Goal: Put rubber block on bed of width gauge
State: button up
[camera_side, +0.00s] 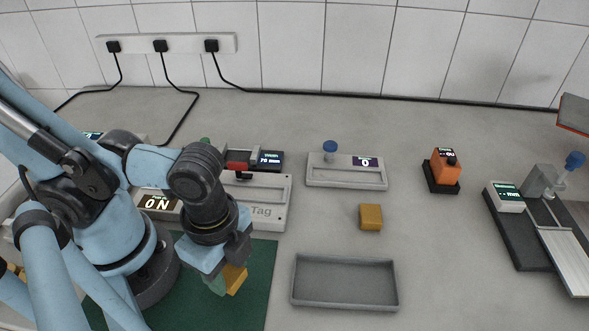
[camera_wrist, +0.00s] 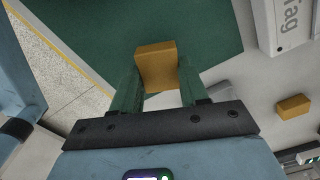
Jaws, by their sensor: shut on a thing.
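My gripper (camera_side: 228,278) is shut on a yellow-orange block (camera_side: 236,279), apparently the rubber block, over the green mat (camera_side: 259,303). In the wrist view the block (camera_wrist: 156,66) sits between the tips of the two green fingers (camera_wrist: 157,82). Whether it touches the mat is unclear. A device at the right edge, with a "-- mm" display (camera_side: 506,197), a dark base and a light rail (camera_side: 565,262), may be the width gauge; no block shows on it. Another unit with a "mm" display (camera_side: 269,159) and a red part stands behind my gripper, partly hidden by my arm.
A second yellow block (camera_side: 371,217) lies on the bench, also in the wrist view (camera_wrist: 292,107). A grey tray (camera_side: 345,301) is empty. A "0" display device (camera_side: 346,178) and an orange device (camera_side: 444,169) stand behind.

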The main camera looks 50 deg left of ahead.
aim_at(227, 273)
jog(key=shift+f, duration=1.45)
jog(key=shift+f, duration=0.15)
jog(key=o, duration=1.1)
jog(key=shift+c, duration=0.2)
jog(key=shift+r, duration=6.05)
jog(key=w+a+r+n+t, duration=0.1)
jog(key=w+a+n+t, duration=0.5)
jog(key=w+a+n, duration=0.6)
jog(key=w+n, duration=0.1)
jog(key=w, duration=0.3)
jog(key=shift+w+a+t, duration=0.25)
jog(key=shift+w+t, duration=0.05)
jog(key=shift+t, duration=0.1)
jog(key=shift+o, duration=1.3)
jog(key=shift+w+a+r+n, duration=0.2)
jog(key=shift+a+n, duration=0.1)
jog(key=shift+a, duration=0.1)
